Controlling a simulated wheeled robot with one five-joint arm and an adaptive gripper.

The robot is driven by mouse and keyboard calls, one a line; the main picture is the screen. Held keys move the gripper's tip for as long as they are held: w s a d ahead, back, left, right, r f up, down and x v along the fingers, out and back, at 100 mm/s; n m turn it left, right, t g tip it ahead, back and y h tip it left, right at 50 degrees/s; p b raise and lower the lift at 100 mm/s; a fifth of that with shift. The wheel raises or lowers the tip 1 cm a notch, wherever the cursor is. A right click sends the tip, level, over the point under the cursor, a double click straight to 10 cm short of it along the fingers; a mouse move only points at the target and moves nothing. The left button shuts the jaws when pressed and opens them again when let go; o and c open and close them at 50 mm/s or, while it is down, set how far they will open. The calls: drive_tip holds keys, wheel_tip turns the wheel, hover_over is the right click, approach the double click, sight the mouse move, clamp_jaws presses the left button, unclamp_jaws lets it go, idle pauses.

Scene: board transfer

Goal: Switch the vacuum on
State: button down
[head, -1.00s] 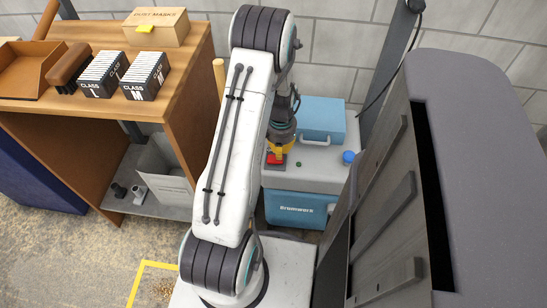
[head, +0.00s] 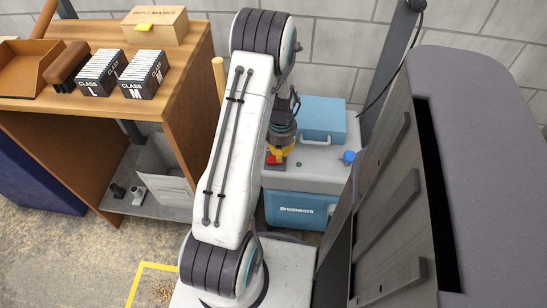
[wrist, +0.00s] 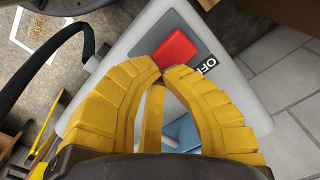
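The vacuum is a grey and blue unit (head: 301,209) marked Drumworx, standing by the back wall in the head view. On its top is a red switch (head: 272,160), partly covered by my gripper (head: 278,154). In the wrist view the red rocker switch (wrist: 176,48) sits on a dark plate with the word OFF at its right end. My gripper (wrist: 163,72) has its yellow fingertips together, holding nothing, just short of the switch's near edge in the picture. I cannot tell whether the tips touch it.
A blue box with a handle (head: 322,119) and a blue knob (head: 348,157) are on the vacuum's top. A large grey cabinet (head: 480,150) stands close on the right. A wooden bench (head: 185,75) with boxes stands on the left.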

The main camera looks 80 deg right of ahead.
drive_tip(key=shift+f+b, duration=0.6)
drive_tip(key=shift+f, duration=0.15)
idle(0.3)
drive_tip(key=shift+r, duration=0.15)
drive_tip(key=shift+r+p, duration=2.4)
drive_tip(key=shift+r, duration=1)
